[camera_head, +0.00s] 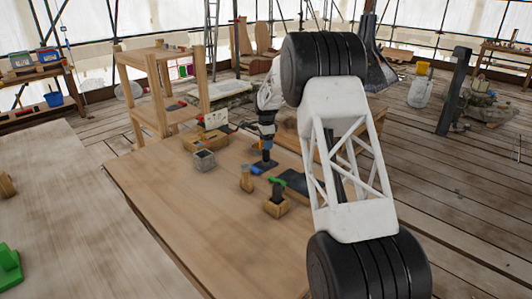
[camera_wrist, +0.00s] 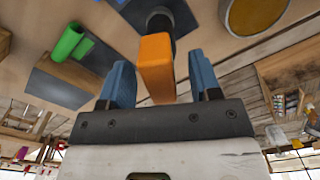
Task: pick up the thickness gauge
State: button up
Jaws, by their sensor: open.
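In the wrist view, an orange block-like body with a dark end (camera_wrist: 155,68) sits between the two blue fingers of my gripper (camera_wrist: 161,72). It may be the thickness gauge; I cannot tell for sure. The fingers are open, with a visible gap at the right finger and a narrow one at the left. In the head view my gripper (camera_head: 267,136) is small and points down over the wooden table (camera_head: 160,185). A dark piece lies below it; details there are too small to tell.
A green cylinder (camera_wrist: 68,42) lies beside a dark flat plate (camera_wrist: 58,88). A round container (camera_wrist: 255,12) is at the upper right of the wrist view. In the head view, a wooden holder (camera_head: 276,207), a small wooden piece (camera_head: 246,179) and a grey box (camera_head: 204,160) stand nearby. The table's left front is clear.

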grip_shut()
dwell(0.4)
jog(key=shift+r, duration=0.15)
jog(key=shift+r, duration=1.55)
jog(key=shift+s+r, duration=0.15)
jog(key=shift+s, duration=0.1)
jog(key=s+d+r, duration=0.1)
jog(key=s+d, duration=0.1)
jog(key=s, duration=1.3)
jog(key=shift+s+d+r, duration=0.15)
jog(key=shift+d, duration=0.05)
